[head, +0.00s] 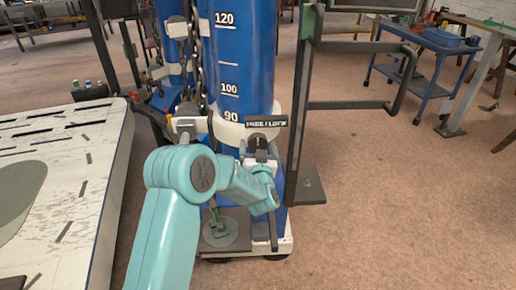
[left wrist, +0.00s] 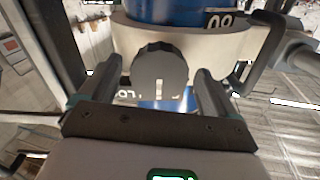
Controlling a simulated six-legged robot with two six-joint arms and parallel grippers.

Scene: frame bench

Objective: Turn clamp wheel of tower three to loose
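The clamp wheel is a dark round knob (head: 258,141) on the front of a white clamp band (head: 230,128) around a blue tower (head: 240,60) with height marks. A dark label that seems to read FREE / LOCK sits above it. In the left wrist view the ribbed wheel (left wrist: 160,68) shows a pale, roughly upright mark. My left gripper (head: 260,155) is just in front of the wheel. Its fingers stand either side of the wheel, with small gaps visible, so it looks open. The teal arm hides part of the lower tower. My right gripper is not in view.
A dark upright frame with bars (head: 302,110) stands close at the tower's right. A white slotted bench (head: 112,150) lies at left. A blue cart (head: 425,65) stands back right. The carpet at right is clear.

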